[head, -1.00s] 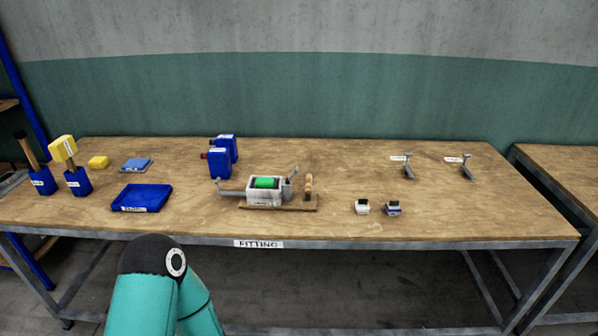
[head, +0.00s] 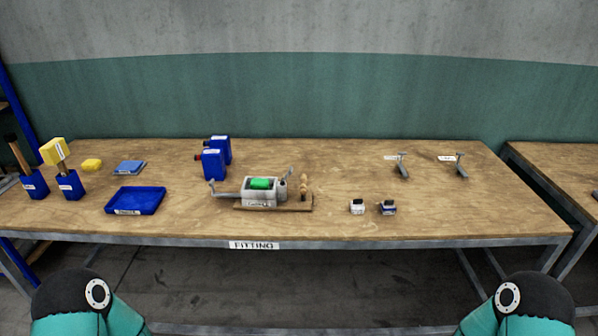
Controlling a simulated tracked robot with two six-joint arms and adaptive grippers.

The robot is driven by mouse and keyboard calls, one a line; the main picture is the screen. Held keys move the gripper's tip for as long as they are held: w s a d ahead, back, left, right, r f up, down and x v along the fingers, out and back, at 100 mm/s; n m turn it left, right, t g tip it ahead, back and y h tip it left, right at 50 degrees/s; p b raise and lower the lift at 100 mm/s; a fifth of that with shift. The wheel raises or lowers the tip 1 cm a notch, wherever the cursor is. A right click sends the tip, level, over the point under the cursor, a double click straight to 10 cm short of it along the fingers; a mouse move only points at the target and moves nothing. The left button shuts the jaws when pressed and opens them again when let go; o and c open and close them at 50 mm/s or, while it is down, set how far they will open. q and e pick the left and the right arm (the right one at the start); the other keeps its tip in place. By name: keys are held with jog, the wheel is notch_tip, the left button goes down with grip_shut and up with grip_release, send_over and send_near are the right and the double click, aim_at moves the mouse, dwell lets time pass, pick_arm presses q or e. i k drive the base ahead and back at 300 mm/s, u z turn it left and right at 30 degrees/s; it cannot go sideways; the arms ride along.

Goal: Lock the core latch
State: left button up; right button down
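A small press (head: 260,198) stands on a wooden base board (head: 272,209) near the middle of the bench. It has a light grey box body with a green core (head: 262,183) in its top. A grey lever arm (head: 222,194) sticks out to its left, and a metal piece (head: 283,188) and a turned wooden handle (head: 304,189) stand at its right. I cannot tell which part is the core latch or how it is set. Both my arms show only as teal links at the bottom corners; neither gripper is in view.
Two small blocks (head: 357,208) and two metal levers (head: 402,166) are right. The bench (head: 480,215) has free room between.

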aim_at(282, 182)
jog(key=u, duration=0.1)
jog(key=i, duration=1)
jog(key=z, duration=0.1)
